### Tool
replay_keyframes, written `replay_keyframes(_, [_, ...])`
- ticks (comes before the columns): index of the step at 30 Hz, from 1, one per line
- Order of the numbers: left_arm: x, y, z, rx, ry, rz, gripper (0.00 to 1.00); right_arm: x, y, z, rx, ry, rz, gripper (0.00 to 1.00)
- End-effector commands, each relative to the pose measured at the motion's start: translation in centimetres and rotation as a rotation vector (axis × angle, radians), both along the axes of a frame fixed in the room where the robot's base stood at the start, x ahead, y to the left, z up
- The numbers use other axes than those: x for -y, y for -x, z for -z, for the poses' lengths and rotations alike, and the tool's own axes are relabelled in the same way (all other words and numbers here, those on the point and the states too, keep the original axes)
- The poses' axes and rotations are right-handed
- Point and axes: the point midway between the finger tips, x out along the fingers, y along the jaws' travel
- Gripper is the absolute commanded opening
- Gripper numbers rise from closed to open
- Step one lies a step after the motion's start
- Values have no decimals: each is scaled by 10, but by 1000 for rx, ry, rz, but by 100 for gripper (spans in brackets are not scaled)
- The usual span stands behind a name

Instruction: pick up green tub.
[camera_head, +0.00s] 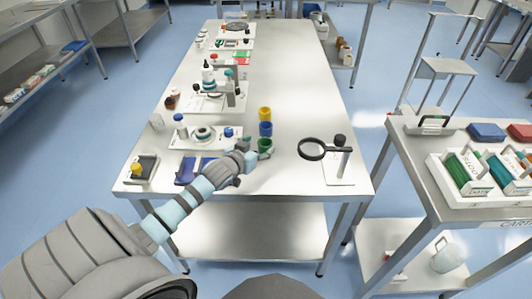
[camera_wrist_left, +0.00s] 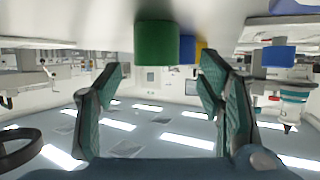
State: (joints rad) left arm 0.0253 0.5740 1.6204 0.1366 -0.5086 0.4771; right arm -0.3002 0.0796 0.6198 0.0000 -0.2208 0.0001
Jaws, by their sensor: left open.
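The green tub (camera_head: 265,144) stands on the metal table at the front of a short row, with a blue tub (camera_head: 266,129) and a yellow tub (camera_head: 265,113) behind it. My left gripper (camera_head: 252,158) is low over the table at the near left side of the green tub. In the left wrist view, which looks upside down, the green tub (camera_wrist_left: 157,42) is just beyond the tips of my open left gripper (camera_wrist_left: 165,65), between the two finger lines. Nothing is between the fingers. My right gripper is not in view.
A magnifier (camera_head: 312,149) on a stand is right of the tubs. The table between tubs and magnifier is mostly clear.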

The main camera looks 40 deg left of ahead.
Motion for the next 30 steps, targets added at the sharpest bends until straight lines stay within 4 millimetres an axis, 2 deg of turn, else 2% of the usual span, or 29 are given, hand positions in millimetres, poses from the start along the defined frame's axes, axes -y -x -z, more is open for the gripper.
replay_keyframes(9, [-5, -48, 19, 0, 2, -1, 62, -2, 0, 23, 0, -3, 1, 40])
replay_keyframes(16, [-6, -52, 18, -1, -2, 1, 62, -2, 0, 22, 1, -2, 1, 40])
replay_keyframes(24, [-6, -52, 18, -1, -2, 1, 20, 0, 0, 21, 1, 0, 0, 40])
replay_keyframes(30, [-5, -52, 18, -1, -2, 1, 18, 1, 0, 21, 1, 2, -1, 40])
